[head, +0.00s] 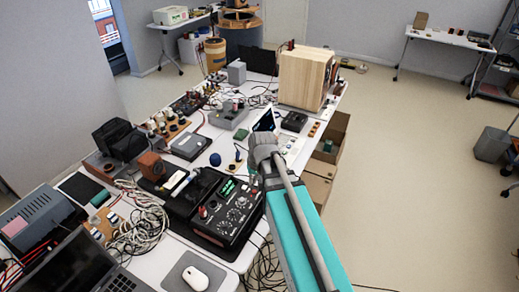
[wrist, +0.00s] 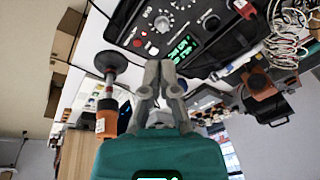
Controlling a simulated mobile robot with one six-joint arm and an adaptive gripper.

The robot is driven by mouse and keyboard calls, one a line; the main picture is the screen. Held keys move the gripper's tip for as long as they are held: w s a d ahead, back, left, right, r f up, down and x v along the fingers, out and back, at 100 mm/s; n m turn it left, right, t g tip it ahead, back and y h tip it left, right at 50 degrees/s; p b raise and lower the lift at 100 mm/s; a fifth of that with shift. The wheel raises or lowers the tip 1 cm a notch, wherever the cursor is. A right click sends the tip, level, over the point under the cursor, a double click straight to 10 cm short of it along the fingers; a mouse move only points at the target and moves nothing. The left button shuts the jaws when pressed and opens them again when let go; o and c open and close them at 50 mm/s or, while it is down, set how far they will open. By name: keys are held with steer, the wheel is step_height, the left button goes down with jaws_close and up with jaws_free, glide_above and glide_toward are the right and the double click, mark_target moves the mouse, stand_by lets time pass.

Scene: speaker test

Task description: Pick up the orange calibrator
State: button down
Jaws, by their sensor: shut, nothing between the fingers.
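In the wrist view, an orange cylinder (wrist: 106,122) with a dark upper part, which looks like the calibrator, is left of my gripper. A grey rod with a dark round disc (wrist: 110,61) lines up with it; I cannot tell whether they are joined. My gripper (wrist: 162,66) is shut and empty, its fingers together, apart from the orange cylinder in the picture. In the head view my gripper (head: 262,150) is over the right side of the cluttered table, and I cannot clearly make out the calibrator there.
The table holds a black instrument case (head: 228,212), a wooden box (head: 305,80), a blue round thing (head: 215,159), a white mouse (head: 195,278) and tangled cables (head: 140,222). Cardboard boxes (head: 317,182) stand beside the table. The floor (head: 410,170) to the right is clear.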

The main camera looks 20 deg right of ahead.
steer(key=s+a+g+h, duration=0.1)
steer(key=s, duration=0.7)
steer(key=shift+s+a+f+n+g+h, duration=0.25)
steer(key=shift+a+f+n+g+h, duration=0.1)
steer(key=shift+f+n+g, duration=0.1)
